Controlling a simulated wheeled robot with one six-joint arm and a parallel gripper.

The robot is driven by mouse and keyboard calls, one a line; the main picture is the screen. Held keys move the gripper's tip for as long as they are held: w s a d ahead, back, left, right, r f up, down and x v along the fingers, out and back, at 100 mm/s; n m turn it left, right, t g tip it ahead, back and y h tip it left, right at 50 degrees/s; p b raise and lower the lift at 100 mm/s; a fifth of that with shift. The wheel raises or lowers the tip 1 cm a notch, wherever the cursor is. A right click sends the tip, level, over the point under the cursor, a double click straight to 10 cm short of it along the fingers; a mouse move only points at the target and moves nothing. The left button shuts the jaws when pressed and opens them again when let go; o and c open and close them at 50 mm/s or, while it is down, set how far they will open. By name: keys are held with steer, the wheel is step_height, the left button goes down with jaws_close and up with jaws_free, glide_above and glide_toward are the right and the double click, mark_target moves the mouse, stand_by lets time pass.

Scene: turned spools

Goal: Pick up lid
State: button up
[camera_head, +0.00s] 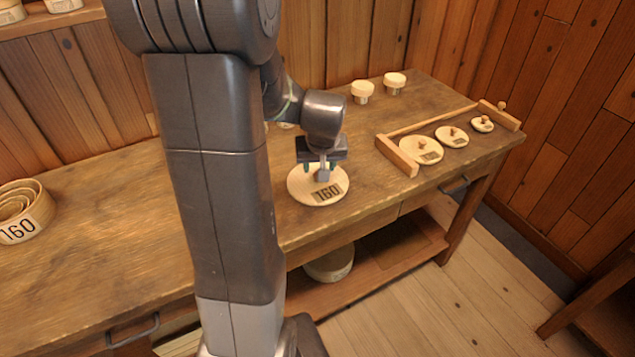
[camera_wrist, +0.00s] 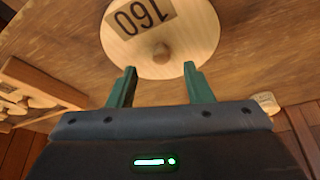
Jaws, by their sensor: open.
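The lid (camera_head: 304,190) is a flat round pale wooden disc marked 160, lying on the workbench (camera_head: 95,230) near its front edge. In the wrist view the lid (camera_wrist: 195,28) fills the top middle, with its small round knob (camera_wrist: 161,50) facing me. My gripper (camera_head: 322,172) is over the lid, pointing down at the knob. In the wrist view its two green fingertips (camera_wrist: 159,72) are apart, with nothing between them. The knob lies just beyond the fingertips, roughly centred between them. In the head view the gripper partly hides the knob.
A wooden rack (camera_head: 398,157) with smaller lids (camera_head: 421,150) lies to the right. Nested round boxes marked 160 (camera_head: 28,208) sit at the far left. A round box (camera_head: 331,264) is on the lower shelf.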

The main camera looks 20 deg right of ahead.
steer(key=shift+x, duration=2.5)
steer(key=shift+w+a, duration=0.1)
steer(key=shift+c, duration=0.5)
steer(key=shift+r, duration=0.1)
jaws_close()
